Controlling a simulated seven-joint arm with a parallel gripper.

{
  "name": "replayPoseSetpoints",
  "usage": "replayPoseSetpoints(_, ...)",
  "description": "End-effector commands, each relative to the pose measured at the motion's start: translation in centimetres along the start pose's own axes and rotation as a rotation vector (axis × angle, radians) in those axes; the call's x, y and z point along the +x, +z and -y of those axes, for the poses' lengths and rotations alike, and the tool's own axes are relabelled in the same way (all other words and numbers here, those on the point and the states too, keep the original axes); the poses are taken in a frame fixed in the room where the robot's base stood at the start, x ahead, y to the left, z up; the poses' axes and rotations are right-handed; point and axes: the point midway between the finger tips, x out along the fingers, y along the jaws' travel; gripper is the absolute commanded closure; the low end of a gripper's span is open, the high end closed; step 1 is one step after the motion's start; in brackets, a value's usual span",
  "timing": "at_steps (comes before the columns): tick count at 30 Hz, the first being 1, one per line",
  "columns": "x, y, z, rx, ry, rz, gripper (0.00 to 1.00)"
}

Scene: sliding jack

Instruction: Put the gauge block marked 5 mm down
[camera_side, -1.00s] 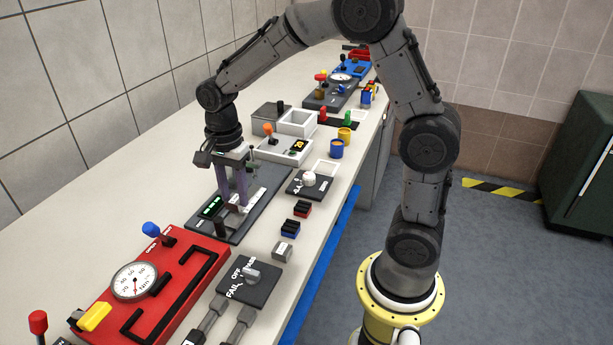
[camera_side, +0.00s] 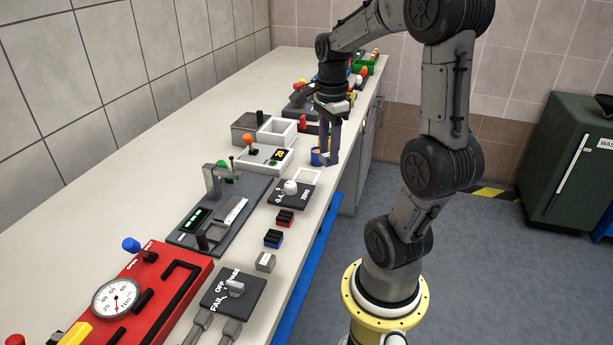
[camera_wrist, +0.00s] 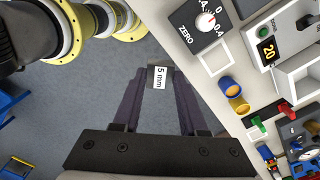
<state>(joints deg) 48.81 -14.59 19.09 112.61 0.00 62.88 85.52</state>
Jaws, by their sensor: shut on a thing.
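My gripper (camera_side: 327,160) is over the bench's front edge, close to the blue and yellow cups. It is shut on the gauge block marked 5 mm; in the wrist view the block (camera_wrist: 160,77) sits between the fingertips with its white label showing. In the side view the block is too small to make out. In the wrist view bare floor shows behind it. A white-outlined square (camera_side: 306,175) lies on the bench, just left of and nearer than my gripper; it also shows in the wrist view (camera_wrist: 213,52).
The grey device with a green display (camera_side: 195,219) stands left. The ZERO knob panel (camera_side: 291,194) is nearer than the square. A blue cup (camera_wrist: 225,84) and a yellow cup (camera_wrist: 238,104) stand near the bench edge. A white open box (camera_side: 277,134) stands further back.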

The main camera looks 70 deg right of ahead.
Motion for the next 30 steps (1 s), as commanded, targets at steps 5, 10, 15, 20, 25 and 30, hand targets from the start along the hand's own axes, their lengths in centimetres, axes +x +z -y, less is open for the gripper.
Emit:
replayPoseSetpoints(5, 1.0, -0.5, 2.1, 0.013, 0.004, 0.0, 1.0)
replayPoseSetpoints(10, 2.7, -0.8, 5.9, 0.012, 0.003, 0.0, 1.0)
replayPoseSetpoints(15, 4.5, -1.2, 9.5, 0.011, 0.004, 0.0, 1.0)
replayPoseSetpoints(20, 7.3, -1.3, 11.7, 0.011, 0.003, 0.0, 1.0)
replayPoseSetpoints(25, 8.8, -1.4, 12.9, 0.011, 0.0, 0.0, 1.0)
replayPoseSetpoints(30, 10.0, -1.5, 13.9, 0.011, 0.001, 0.0, 1.0)
